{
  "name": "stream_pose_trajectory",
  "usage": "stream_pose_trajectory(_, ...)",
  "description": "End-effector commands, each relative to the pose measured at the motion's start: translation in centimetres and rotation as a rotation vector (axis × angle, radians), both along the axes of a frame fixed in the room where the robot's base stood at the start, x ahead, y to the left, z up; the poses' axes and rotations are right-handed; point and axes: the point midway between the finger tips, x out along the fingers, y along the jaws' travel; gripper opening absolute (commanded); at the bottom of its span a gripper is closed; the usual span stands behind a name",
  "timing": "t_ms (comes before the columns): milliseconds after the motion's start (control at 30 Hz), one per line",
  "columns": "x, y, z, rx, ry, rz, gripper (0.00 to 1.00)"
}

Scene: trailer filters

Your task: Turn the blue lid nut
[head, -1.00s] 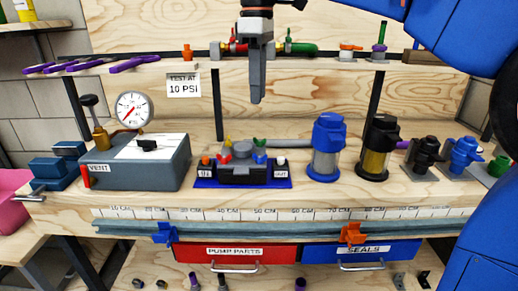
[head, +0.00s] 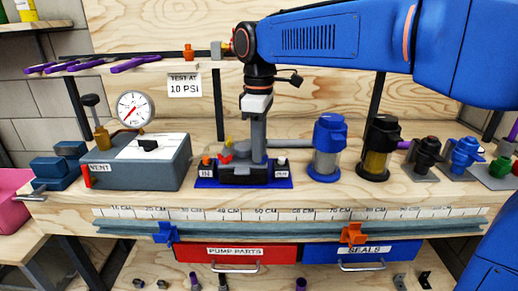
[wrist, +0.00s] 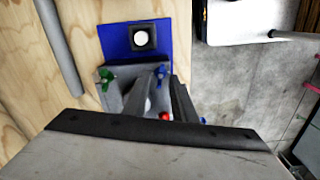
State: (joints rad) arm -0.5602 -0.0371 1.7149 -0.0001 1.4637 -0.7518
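The small grey filter housing (head: 243,172) sits on a blue mat (head: 288,184) on the bench, between blocks marked IN and OUT. The blue lid nut (wrist: 161,73) shows in the wrist view, close to the grey finger parts; contact cannot be told. A green nut (wrist: 104,78) is to its left and a red nut (wrist: 165,116) lower down. In the head view my gripper (head: 258,158) points straight down at the housing's right side, and the blue nut is hidden there. The fingers are seen edge-on, so their opening cannot be told. A yellow nut (head: 228,142) shows left of the gripper.
A pressure gauge (head: 133,109) and a grey vent box (head: 140,165) stand to the left. A blue clear-bowled filter (head: 327,150) and a black one (head: 379,150) stand to the right. A shelf with purple tools (head: 130,64) runs behind.

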Motion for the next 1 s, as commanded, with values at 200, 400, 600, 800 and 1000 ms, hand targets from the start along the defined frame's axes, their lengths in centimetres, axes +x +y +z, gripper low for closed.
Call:
stream_pose_trajectory(200,-0.01,-0.01,-0.59,0.0,0.0,0.0,0.24)
stream_pose_trajectory(400,-0.01,-0.01,-0.58,0.0,0.0,0.0,0.19)
stream_pose_trajectory(600,0.0,-0.01,-0.57,0.0,0.0,0.0,0.0)
stream_pose_trajectory(800,0.0,-0.01,-0.56,0.0,0.0,-0.011,0.0)
stream_pose_trajectory(1000,0.04,-0.02,-0.56,0.0,0.0,-0.078,0.0)
